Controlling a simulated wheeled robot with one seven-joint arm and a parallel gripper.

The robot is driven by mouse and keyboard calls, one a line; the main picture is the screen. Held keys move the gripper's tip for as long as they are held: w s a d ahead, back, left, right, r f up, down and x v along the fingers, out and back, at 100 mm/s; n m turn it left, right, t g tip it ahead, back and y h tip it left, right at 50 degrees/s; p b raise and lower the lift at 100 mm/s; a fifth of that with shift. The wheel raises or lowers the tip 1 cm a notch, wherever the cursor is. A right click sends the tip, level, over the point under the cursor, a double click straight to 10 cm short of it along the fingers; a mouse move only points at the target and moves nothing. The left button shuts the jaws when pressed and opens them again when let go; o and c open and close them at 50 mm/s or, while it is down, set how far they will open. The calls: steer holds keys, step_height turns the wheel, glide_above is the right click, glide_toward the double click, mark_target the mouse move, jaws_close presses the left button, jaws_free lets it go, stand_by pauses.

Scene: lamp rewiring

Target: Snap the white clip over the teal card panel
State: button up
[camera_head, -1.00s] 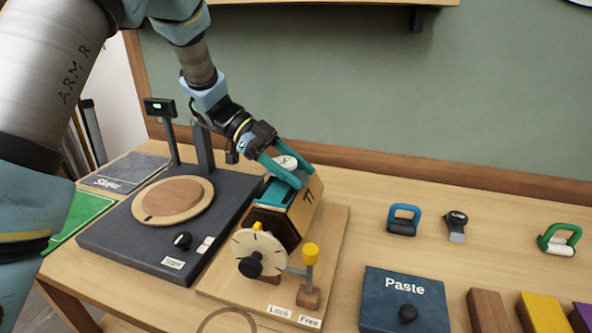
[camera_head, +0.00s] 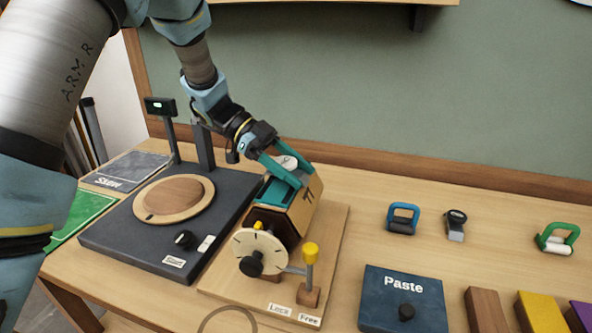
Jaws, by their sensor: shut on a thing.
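The white clip (camera_head: 286,162) is between the teal fingers of my gripper (camera_head: 290,172), at the upper end of a tilted wooden box-like body. My gripper is shut on the clip, and its fingers hide part of it. A teal panel (camera_head: 274,191) shows on the upper face of that body, just below and left of the fingers. I cannot tell whether the clip touches the panel. The body (camera_head: 308,203) stands on a wooden base, with a cream dial and black knob (camera_head: 252,262) at its front.
A yellow-topped lever (camera_head: 310,250) stands beside the dial, near "Lock" and "Free" labels. A dark turntable unit (camera_head: 140,235) is at left. Blue (camera_head: 403,218), grey (camera_head: 456,222) and green (camera_head: 557,240) tools lie at right, behind a "Paste" box (camera_head: 404,300). Bare table lies between.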

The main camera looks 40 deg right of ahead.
mark_target(296, 174)
steer(key=shift+f, duration=0.65)
stand_by(1.0)
steer(key=shift+a+f, duration=0.15)
steer(key=shift+f, duration=0.05)
stand_by(1.4)
steer(key=o, duration=1.4)
steer(key=shift+f, duration=0.1)
steer(key=shift+p, duration=0.3)
steer(key=shift+o, duration=0.4)
steer(key=shift+r+p, duration=1.35)
steer(key=shift+r, duration=2.95)
